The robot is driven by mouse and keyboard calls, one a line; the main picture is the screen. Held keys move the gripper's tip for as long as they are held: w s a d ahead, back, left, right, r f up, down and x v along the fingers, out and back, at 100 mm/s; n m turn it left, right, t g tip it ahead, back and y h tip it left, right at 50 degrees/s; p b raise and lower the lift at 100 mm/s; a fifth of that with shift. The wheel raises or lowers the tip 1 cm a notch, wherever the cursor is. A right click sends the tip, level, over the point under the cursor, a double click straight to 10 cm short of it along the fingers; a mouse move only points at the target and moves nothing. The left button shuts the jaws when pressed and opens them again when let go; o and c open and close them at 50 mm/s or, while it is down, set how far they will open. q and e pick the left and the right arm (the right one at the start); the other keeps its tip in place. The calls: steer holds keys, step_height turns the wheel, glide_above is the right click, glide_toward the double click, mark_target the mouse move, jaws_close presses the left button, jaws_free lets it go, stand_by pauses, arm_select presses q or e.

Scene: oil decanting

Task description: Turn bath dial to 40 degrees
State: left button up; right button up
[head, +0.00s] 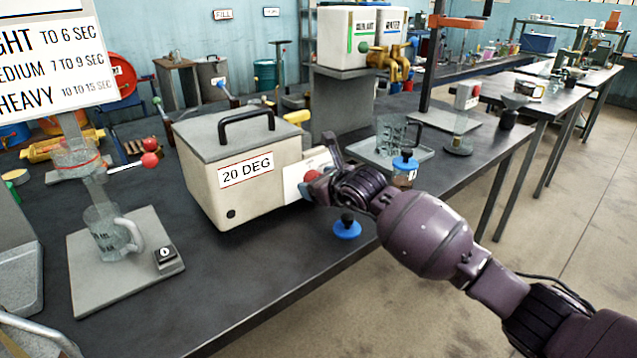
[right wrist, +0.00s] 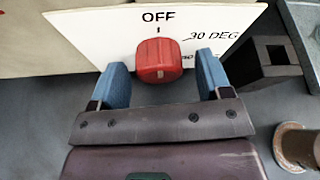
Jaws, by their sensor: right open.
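The bath (head: 235,165) is a cream box with a grey lid, a black handle and a sign reading "20 DEG". Its red dial (right wrist: 159,60) sits on a white plate (right wrist: 90,35) marked "OFF" at the top and "30 DEG" to the right; a lower marking is partly hidden. In the head view the dial (head: 311,176) is partly hidden by my right gripper (head: 318,180). My left gripper is not in view.
A blue disc with a black knob (head: 347,228) lies on the dark table (head: 260,265) below my right arm. A blue-capped jar (head: 404,172) and a tray (head: 420,150) stand behind it. A glass mug (head: 112,235) stands on a grey base at left.

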steer(key=c, duration=0.9)
steer(key=shift+m+y, duration=0.3)
steer(key=shift+m, duration=0.1)
steer(key=shift+r+m+g+y+p, duration=0.1)
steer(key=shift+m+g+y+p, duration=0.35)
steer(key=shift+m, duration=0.65)
steer(key=shift+m+g+y+p, duration=0.35)
steer(key=shift+m+y+p, duration=0.05)
steer(key=shift+m+y, duration=0.2)
steer(key=shift+d+m, duration=0.1)
steer(key=shift+m, duration=0.2)
steer(key=shift+f, duration=0.2)
